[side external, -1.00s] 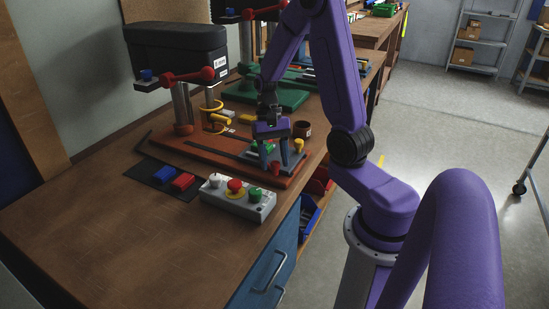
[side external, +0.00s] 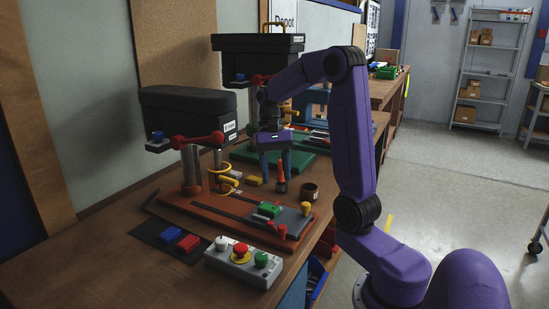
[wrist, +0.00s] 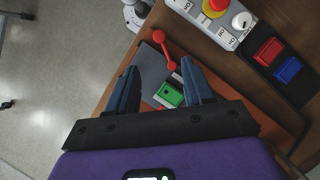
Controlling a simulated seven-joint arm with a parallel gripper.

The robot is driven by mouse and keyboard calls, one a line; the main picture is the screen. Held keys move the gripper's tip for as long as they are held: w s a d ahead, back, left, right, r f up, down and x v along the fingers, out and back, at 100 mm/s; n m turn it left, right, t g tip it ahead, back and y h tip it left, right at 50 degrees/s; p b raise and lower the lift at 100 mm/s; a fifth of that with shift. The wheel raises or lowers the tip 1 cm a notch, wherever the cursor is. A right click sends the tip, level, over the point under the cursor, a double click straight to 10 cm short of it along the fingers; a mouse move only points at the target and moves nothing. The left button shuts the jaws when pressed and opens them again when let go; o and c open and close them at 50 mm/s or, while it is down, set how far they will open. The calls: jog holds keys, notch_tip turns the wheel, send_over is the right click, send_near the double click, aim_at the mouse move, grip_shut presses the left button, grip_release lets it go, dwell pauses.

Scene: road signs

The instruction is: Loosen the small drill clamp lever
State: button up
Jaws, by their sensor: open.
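The small drill press (side external: 187,105) has a black head and a reddish base plate (side external: 172,200). A yellow lever (side external: 229,184) sticks out low by its column, below a yellow ring; I cannot tell for sure that this is the clamp lever. A grey vise (side external: 292,220) with a green block (side external: 268,210) and a red ball-ended handle (side external: 277,230) sits on the plate's right end. My gripper (side external: 275,176) is open and empty, raised above the bench and pointing down. In the wrist view the green block (wrist: 168,95) and red handle (wrist: 164,50) show between and beyond its fingers.
A dark mat (side external: 170,240) holds a blue and a red block. A brown cup (side external: 309,192) and an orange-tipped bottle (side external: 281,177) stand behind. A larger drill press (side external: 258,50) with a green base is further back.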

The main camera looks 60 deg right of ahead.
jog(key=shift+v, duration=1.9)
jog(key=shift+a, duration=0.1)
